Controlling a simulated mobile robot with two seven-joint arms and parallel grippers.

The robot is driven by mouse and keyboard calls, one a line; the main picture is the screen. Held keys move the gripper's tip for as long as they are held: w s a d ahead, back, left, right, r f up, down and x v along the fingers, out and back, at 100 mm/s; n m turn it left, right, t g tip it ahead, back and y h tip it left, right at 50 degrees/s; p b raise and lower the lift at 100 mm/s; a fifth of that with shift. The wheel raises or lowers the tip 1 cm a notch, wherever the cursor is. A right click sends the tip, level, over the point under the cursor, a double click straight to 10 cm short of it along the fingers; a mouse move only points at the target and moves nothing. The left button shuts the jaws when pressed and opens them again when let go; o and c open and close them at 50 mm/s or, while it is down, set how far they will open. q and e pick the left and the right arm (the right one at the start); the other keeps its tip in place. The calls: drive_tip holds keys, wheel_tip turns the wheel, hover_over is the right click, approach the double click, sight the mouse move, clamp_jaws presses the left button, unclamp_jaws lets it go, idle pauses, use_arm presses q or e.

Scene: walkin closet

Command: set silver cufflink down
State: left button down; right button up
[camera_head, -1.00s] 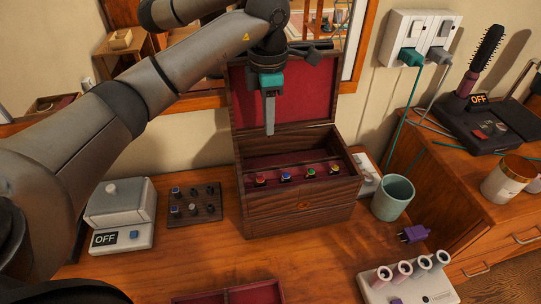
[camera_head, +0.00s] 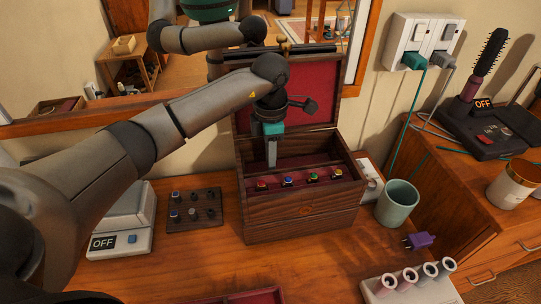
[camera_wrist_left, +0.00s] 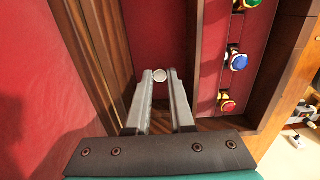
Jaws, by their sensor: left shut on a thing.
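The silver cufflink (camera_wrist_left: 159,76) shows in the left wrist view as a small round pale disc between the fingertips of my left gripper (camera_wrist_left: 160,88). In the head view the left gripper (camera_head: 271,163) points down inside the open wooden jewelry box (camera_head: 300,222), over its back compartment, and the cufflink is too small to make out. The gripper is shut on the cufflink. In the wrist view the red-lined compartment floor (camera_wrist_left: 158,35) lies beyond the fingertips. I cannot tell whether the cufflink touches it. My right gripper is not in view.
A ridge with several colored-stone pieces (camera_wrist_left: 237,62) runs beside the compartment. The raised lid (camera_head: 315,100) stands behind the gripper. A dark board with small pieces (camera_head: 194,208) and a scale (camera_head: 125,228) are at left; a green cup (camera_head: 397,204) is at right.

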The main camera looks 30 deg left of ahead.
use_arm(q)
drive_tip(key=shift+f, duration=0.2)
drive_tip(key=c, duration=0.8)
unclamp_jaws()
drive_tip(key=shift+r, duration=0.25)
wheel_tip(320, 180, up, 12)
drive_tip(key=shift+p, duration=0.9)
